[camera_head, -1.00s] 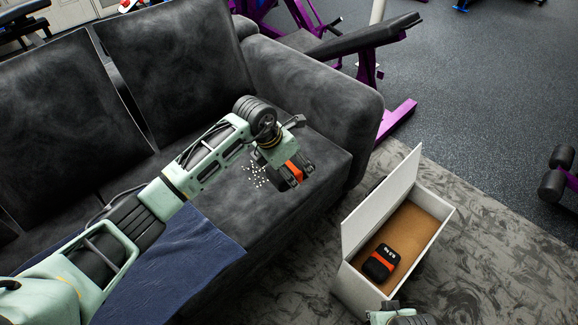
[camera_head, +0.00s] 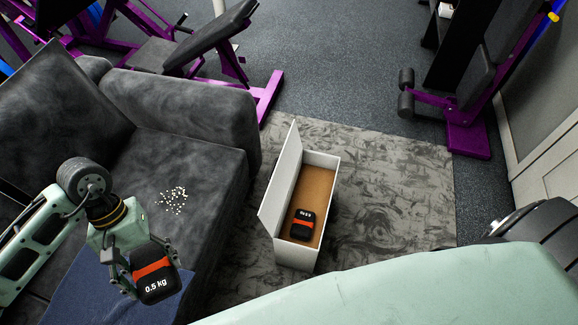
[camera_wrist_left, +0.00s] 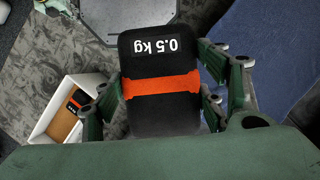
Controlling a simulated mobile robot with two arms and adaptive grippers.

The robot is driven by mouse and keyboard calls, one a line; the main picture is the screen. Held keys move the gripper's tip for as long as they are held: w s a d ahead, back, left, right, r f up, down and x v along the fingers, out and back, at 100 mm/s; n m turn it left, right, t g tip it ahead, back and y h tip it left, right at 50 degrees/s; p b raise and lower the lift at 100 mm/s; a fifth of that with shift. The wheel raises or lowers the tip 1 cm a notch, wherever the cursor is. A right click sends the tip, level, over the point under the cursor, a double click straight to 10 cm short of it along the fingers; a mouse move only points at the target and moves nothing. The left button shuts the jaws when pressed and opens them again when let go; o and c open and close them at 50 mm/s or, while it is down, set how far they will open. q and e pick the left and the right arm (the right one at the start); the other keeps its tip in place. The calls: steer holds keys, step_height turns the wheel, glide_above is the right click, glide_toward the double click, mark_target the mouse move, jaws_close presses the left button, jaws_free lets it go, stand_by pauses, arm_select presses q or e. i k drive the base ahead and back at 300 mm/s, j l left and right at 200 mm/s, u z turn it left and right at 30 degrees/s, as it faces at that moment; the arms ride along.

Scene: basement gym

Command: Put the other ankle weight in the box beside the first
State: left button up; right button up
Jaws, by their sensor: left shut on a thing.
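My left gripper (camera_head: 149,270) is shut on a black ankle weight (camera_head: 152,272) with an orange band and "0.5 kg" on it. It holds the weight above the blue cloth at the sofa's front. In the left wrist view the held weight (camera_wrist_left: 160,110) sits between the fingers. The white open box (camera_head: 328,210) stands on the rug, to the right of the gripper. The first ankle weight (camera_head: 301,225) lies on the box's brown floor, at its near end. The box and that weight also show at the left of the wrist view (camera_wrist_left: 50,128). My right gripper is out of view.
The box's lid (camera_head: 282,180) stands up along its left side. The dark sofa (camera_head: 190,105) with small white bits (camera_head: 173,200) and a blue cloth (camera_head: 95,295) is at left. The box floor beyond the first weight is bare. My pale arm part covers the bottom right.

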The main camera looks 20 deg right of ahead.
mark_target(313, 187)
steer(key=i+l+u, duration=0.1)
steer(key=l+u, duration=0.15)
steer(key=l, duration=0.45)
steer(key=l+u, duration=0.2)
steer(key=l, duration=0.5)
steer(key=l+u, duration=0.25)
steer(key=l, duration=0.45)
steer(key=l+u, duration=0.2)
steer(key=l, duration=0.55)
steer(key=k+l+u, duration=0.25)
steer(key=l, duration=0.4)
steer(key=i+l, duration=0.05)
steer(key=i, duration=0.05)
